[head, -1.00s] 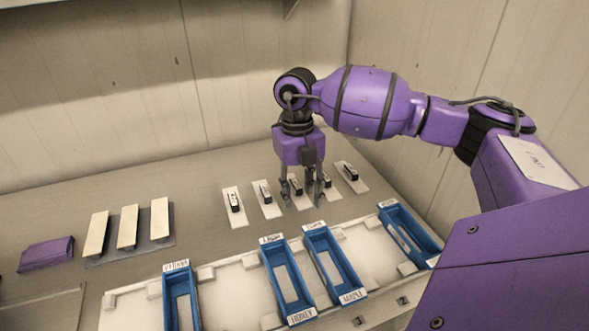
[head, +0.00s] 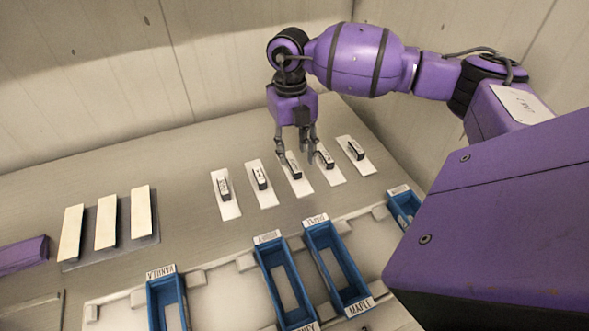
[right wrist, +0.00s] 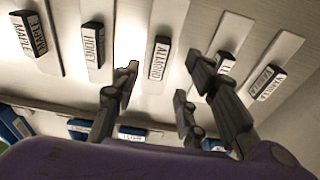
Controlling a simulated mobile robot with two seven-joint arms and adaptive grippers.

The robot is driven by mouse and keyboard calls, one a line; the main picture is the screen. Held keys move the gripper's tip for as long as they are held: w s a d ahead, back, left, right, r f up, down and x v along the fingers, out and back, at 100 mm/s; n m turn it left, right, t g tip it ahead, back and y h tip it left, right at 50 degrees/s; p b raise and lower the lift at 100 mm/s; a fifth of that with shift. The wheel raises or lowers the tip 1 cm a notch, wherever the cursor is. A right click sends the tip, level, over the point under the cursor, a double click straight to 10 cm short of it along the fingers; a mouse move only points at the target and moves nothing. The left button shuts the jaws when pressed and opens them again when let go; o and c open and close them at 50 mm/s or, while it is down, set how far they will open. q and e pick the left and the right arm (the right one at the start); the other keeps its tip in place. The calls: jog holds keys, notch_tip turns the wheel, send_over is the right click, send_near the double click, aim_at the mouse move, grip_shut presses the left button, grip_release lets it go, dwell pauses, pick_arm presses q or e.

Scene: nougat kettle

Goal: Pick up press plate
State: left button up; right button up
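Several white press plates with dark, labelled handles lie in a row on the table. The middle plate's handle, labelled ALMOND (right wrist: 159,58), shows between the spread fingers in the right wrist view. In the head view this middle plate (head: 300,186) lies under the fingertips. My right gripper (head: 297,158) points down, open and empty. I cannot tell its exact height above the handle. MAPLE (right wrist: 30,35) and HONEY (right wrist: 94,45) plates lie to the left in the wrist view. VANILLA (right wrist: 267,83) lies to the right. One label is partly hidden by a finger. My left gripper is not in view.
Blue open moulds, such as the MAPLE one (head: 337,268), stand in a pale tray (head: 218,290) in front of the plates. Pale bars (head: 106,222) lie on a grey mat at left. A purple item (head: 22,256) is at the left edge. A wall is behind.

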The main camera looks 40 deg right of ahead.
aim_at(294, 165)
notch_tip(294, 165, down, 4)
jog(key=shift+a+f, duration=0.1)
grip_shut()
dwell(0.5)
